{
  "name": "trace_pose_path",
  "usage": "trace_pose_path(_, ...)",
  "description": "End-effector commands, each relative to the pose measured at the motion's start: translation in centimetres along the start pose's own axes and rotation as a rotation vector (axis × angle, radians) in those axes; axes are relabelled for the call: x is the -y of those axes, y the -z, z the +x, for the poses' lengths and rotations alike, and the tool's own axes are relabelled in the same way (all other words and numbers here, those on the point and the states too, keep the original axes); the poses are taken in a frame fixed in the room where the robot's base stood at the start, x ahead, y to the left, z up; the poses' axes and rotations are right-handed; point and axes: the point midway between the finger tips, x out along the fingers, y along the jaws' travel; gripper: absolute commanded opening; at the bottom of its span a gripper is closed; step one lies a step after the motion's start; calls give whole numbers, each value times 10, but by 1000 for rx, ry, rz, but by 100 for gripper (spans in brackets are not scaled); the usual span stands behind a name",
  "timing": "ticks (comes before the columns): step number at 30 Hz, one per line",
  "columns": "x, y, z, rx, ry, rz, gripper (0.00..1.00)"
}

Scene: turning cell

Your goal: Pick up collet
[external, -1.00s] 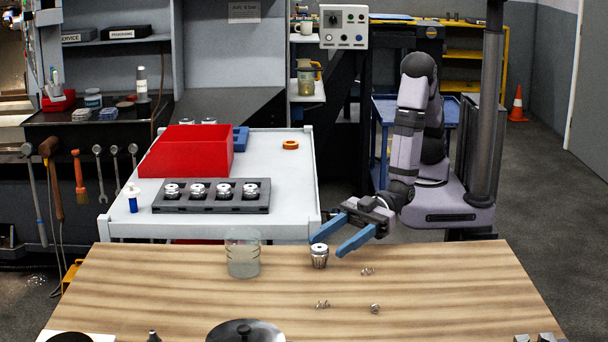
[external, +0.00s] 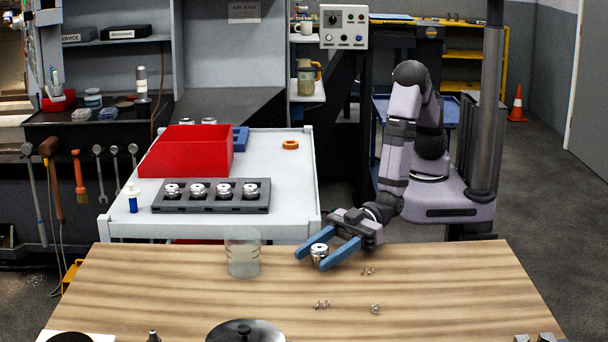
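The collet (external: 319,249), a small silver slotted piece, stands upright on the wooden table (external: 180,295) near its back edge. My gripper (external: 310,261) has two blue fingers and is low over the table. The fingers are open, one on each side of the collet, with the near finger hiding its lower part. I cannot tell whether either finger touches it.
A glass beaker (external: 243,256) stands on the table just left of my gripper. Metal shavings (external: 323,304) lie in front. A round dark-lidded object (external: 245,332) is at the front edge. Behind, a white cart (external: 280,190) bears a rack (external: 212,208) of several collets and a red bin (external: 187,152).

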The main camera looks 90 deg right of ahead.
Motion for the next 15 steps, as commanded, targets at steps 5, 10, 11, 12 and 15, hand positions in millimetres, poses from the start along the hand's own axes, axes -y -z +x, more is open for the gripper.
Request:
trace_pose_path(5,0,0,0,0,0,0,5)
trace_pose_path(10,0,1,0,-2,0,0,5)
trace_pose_path(11,0,1,0,-2,0,0,5)
trace_pose_path(12,0,1,0,-2,0,0,5)
trace_pose_path(15,0,2,0,-2,0,0,5)
